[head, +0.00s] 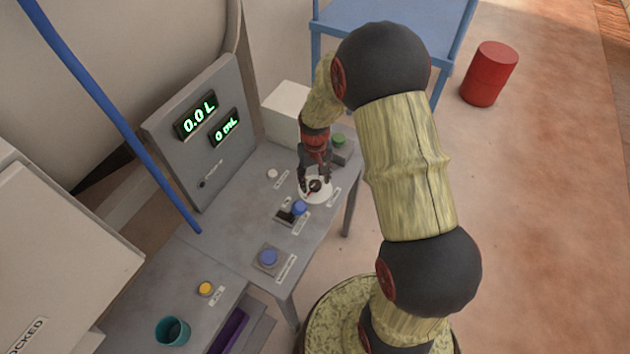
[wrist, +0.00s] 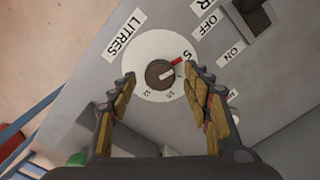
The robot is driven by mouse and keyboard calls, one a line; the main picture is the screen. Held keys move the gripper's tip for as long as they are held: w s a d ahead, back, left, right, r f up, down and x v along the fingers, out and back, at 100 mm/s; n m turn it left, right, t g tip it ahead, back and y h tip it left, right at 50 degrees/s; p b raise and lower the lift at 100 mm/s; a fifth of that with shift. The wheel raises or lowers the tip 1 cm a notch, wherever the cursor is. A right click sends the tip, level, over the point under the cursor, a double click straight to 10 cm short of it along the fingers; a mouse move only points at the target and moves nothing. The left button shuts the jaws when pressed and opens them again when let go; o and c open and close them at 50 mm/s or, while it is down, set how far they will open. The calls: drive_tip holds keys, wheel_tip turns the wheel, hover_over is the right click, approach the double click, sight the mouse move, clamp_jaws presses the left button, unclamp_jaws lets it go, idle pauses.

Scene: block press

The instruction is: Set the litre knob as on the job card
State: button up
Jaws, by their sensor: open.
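The litre knob (wrist: 160,74) is a small dark round knob on a white dial (wrist: 165,42), next to a LITRES label (wrist: 123,36). Its red pointer (wrist: 177,60) points up and right in the wrist view, towards a mark that looks like a 5. Other dial marks are too small to read surely. My gripper (wrist: 160,76) is open, with one finger on each side of the knob and gaps showing between. In the head view my gripper (head: 315,180) is over the white dial (head: 318,197). I cannot make out the job card.
A panel displays 0.0 L (head: 196,117) and 0 mL (head: 225,128). A blue-knobbed switch (head: 298,208), a blue button (head: 268,258), a yellow button (head: 206,289) and a green button (head: 338,139) are on the bench. A white box (head: 288,112) stands behind my gripper.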

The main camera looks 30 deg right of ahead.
sight(315, 185)
wheel_tip(315, 185, up, 11)
idle(0.4)
drive_tip(key=shift+r, duration=0.1)
drive_tip(key=s+a+r+n+t+b, duration=0.1)
drive_tip(key=s+a+r+t, duration=0.1)
drive_tip(key=s+a+r, duration=0.3)
drive_tip(key=s+a+r+n+t+b, duration=0.1)
drive_tip(key=s+a+r, duration=0.4)
drive_tip(key=s+r, duration=0.9)
drive_tip(key=s+t+b, duration=0.1)
drive_tip(key=s+t, duration=0.1)
drive_tip(key=shift+s+a+t, duration=0.15)
drive_tip(key=shift+s+t, duration=0.15)
drive_tip(key=shift+s, duration=0.05)
drive_tip(key=shift+c, duration=0.2)
